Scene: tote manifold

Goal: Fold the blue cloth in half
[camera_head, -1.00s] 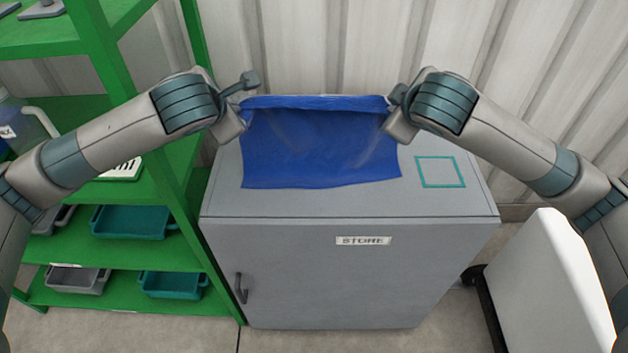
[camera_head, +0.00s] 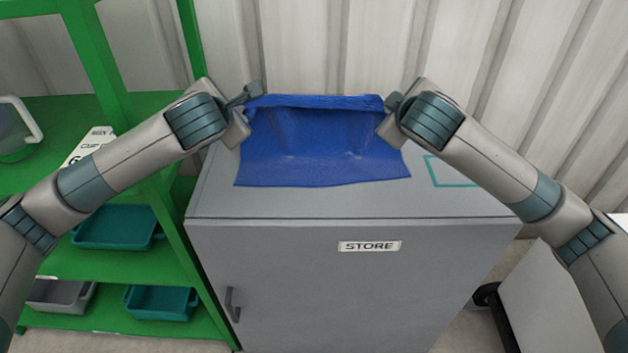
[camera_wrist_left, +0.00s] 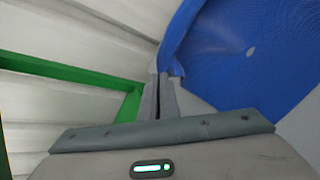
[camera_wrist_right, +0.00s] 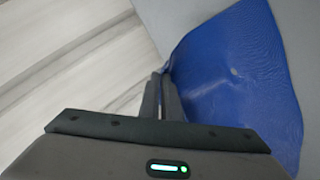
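The blue cloth (camera_head: 322,160) lies on top of the grey store cabinet. Its near part is flat, and its far edge is raised in a band between my two grippers. My left gripper (camera_head: 247,112) is at the far left corner; in the left wrist view its fingers (camera_wrist_left: 166,92) are closed on the cloth's edge (camera_wrist_left: 235,50). My right gripper (camera_head: 388,112) is at the far right corner; in the right wrist view its fingers (camera_wrist_right: 165,92) are closed on the cloth's corner (camera_wrist_right: 235,85). The fingertips are mostly hidden in the head view.
The cabinet top (camera_head: 220,200) is bare in front of the cloth. A teal square outline (camera_head: 455,184) is to the right, partly behind my right arm. A green shelf (camera_head: 95,255) with bins stands close on the left. A corrugated wall (camera_head: 320,45) is behind.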

